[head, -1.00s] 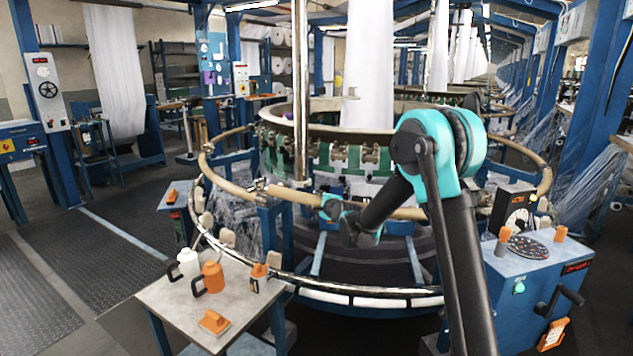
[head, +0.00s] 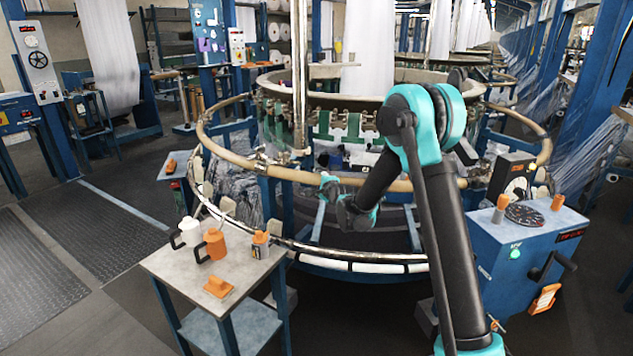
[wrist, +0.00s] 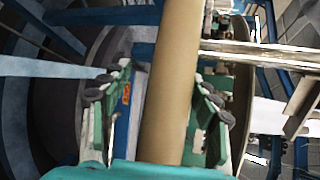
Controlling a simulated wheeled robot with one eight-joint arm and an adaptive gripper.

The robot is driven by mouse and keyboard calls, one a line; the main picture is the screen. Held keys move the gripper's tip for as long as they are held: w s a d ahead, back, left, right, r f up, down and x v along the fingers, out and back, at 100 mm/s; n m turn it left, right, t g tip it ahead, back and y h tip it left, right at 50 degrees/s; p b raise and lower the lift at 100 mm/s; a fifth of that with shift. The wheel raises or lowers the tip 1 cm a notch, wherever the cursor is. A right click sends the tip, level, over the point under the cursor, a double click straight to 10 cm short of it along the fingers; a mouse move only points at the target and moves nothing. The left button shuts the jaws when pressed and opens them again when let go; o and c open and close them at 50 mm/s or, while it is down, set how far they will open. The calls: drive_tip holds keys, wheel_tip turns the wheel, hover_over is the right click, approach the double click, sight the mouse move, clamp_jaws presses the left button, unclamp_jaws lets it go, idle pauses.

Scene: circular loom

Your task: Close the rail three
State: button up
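A tan, round-section rail (head: 290,175) curves around the front of the circular loom. Which stretch of it is rail three I cannot tell; no number is readable. My gripper (head: 331,184) is at the front stretch of this rail. In the wrist view the rail (wrist: 171,85) runs up the middle between the two fingers of my gripper (wrist: 162,90). The fingers are apart, with a visible gap on the left side; the right finger lies close to the rail. Whether it touches I cannot tell. A metal joint (head: 262,163) sits on the rail to the left of my gripper.
A side table (head: 170,268) with bottles and an orange tool stands front left. A blue control cabinet (head: 525,250) with a crank stands at right. A lower metal ring (head: 350,257) runs below the rail. An upright pole (head: 300,80) rises behind it. The floor at left is clear.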

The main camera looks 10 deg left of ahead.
drive_tip(key=shift+r, duration=0.1)
drive_tip(key=v, duration=1.2)
drive_tip(key=shift+d, duration=0.1)
drive_tip(key=s+d+f+n+g+h, duration=0.2)
drive_tip(key=s+d+n, duration=0.2)
drive_tip(key=s+d, duration=0.4)
drive_tip(key=s+d+f+n+g+h, duration=0.2)
drive_tip(key=s+d+n, duration=0.2)
drive_tip(key=s+d, duration=0.5)
drive_tip(key=s+d+f+n+g+h, duration=0.1)
drive_tip(key=s+d+f+n+g, duration=0.1)
drive_tip(key=s+d, duration=0.5)
drive_tip(key=s+d+f+n+g+h, duration=0.2)
drive_tip(key=s+d+f+n, duration=0.2)
drive_tip(key=s+d, duration=0.3)
drive_tip(key=s, duration=0.4)
drive_tip(key=shift+s+d+f+g, duration=0.15)
drive_tip(key=shift+s+f+g, duration=0.05)
drive_tip(key=shift+g, duration=0.1)
